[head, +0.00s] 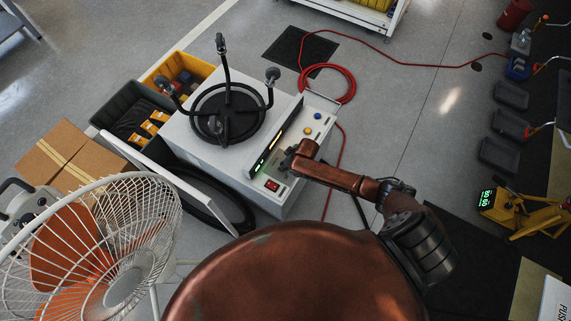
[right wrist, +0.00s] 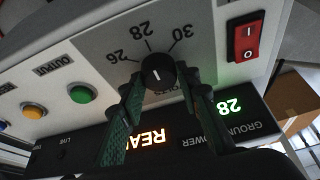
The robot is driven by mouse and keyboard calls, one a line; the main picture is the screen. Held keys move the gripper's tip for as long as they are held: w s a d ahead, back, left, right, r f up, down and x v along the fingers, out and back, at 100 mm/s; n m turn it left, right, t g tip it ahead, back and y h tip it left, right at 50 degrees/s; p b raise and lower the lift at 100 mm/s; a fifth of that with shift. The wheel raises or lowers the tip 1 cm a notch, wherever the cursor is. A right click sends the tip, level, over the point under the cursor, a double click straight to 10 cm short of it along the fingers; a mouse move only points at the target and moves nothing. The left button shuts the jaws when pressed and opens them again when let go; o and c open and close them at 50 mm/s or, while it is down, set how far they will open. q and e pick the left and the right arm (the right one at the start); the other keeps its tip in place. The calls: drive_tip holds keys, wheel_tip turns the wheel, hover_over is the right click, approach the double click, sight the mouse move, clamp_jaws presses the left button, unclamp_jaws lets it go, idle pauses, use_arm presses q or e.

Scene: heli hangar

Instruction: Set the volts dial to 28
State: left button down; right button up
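The volts dial (right wrist: 157,72) is a round black knob with a white pointer mark, on a grey plate marked 26, 28 and 30. The mark lines up with 28. The green display (right wrist: 229,106) reads 28, upside down in the right wrist view. My right gripper (right wrist: 160,76) has one finger on each side of the knob, and the fingertips appear to touch it. In the head view my right gripper (head: 289,157) is at the front panel of the white ground power unit (head: 203,159) and hides the dial. My left gripper is not in view.
A red rocker switch (right wrist: 245,38) sits beside the dial. Green (right wrist: 82,94) and yellow (right wrist: 33,110) buttons are on its other side. A white fan (head: 90,250) stands at lower left. A red hose (head: 340,83) lies on the floor behind.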

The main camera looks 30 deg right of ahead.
drive_tip(key=o, duration=0.5)
drive_tip(key=shift+c, duration=0.2)
drive_tip(key=shift+r, duration=0.15)
drive_tip(key=v, duration=1.1)
drive_tip(key=shift+s+d+r, duration=0.15)
drive_tip(key=shift+s+r, duration=0.1)
drive_tip(key=shift+r, duration=0.05)
